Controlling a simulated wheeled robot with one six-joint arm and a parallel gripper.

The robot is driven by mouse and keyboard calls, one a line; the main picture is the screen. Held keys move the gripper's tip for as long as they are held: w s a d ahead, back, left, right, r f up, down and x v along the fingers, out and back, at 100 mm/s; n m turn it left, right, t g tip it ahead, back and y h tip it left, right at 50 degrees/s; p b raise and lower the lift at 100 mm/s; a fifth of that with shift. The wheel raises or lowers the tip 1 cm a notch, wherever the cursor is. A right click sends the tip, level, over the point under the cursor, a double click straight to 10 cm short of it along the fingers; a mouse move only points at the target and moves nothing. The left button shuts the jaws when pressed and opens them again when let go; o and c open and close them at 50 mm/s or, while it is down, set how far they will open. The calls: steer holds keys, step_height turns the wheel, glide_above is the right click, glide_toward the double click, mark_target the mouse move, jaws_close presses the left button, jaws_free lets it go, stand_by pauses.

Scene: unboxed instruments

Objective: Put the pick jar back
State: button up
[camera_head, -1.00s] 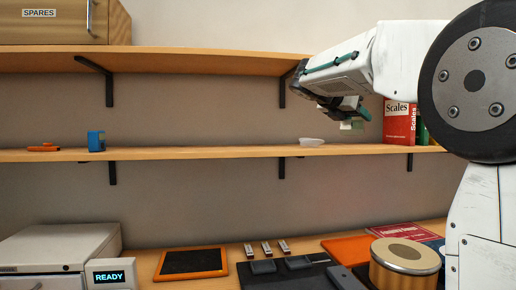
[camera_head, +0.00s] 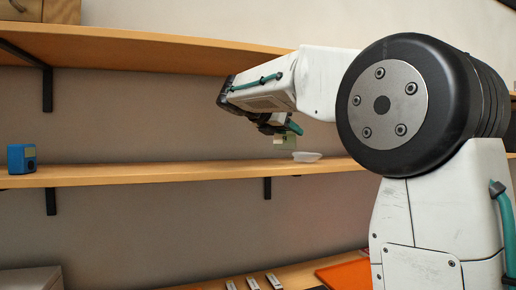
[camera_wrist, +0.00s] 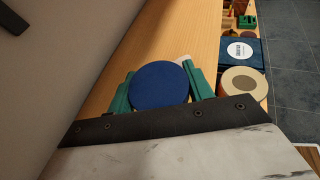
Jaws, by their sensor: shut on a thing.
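My gripper (camera_head: 281,127) is shut on the pick jar. In the wrist view its two green fingers (camera_wrist: 160,72) stand on either side of the jar's round blue lid (camera_wrist: 160,84). In the head view the small, clear, greenish jar (camera_head: 285,141) hangs just under the gripper, above the middle shelf (camera_head: 180,174). Whether its base touches the shelf cannot be told. The lid hides the jar's body in the wrist view.
A shallow white dish (camera_head: 306,156) sits on the shelf close by the jar. A blue device (camera_head: 21,158) stands at the shelf's left, with bare shelf between. An upper shelf (camera_head: 150,45) runs overhead. My arm hides the shelf's right part.

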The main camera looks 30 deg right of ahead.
steer(key=w+a, duration=0.1)
steer(key=a, duration=0.1)
steer(key=w+a, duration=0.1)
steer(key=a, duration=0.2)
steer(key=w+a, duration=0.1)
steer(key=a, duration=0.1)
steer(key=shift+w+a+f, duration=0.2)
steer(key=shift+f, duration=1.9)
steer(key=shift+f, duration=0.1)
steer(key=o, duration=1)
steer(key=v, duration=1.2)
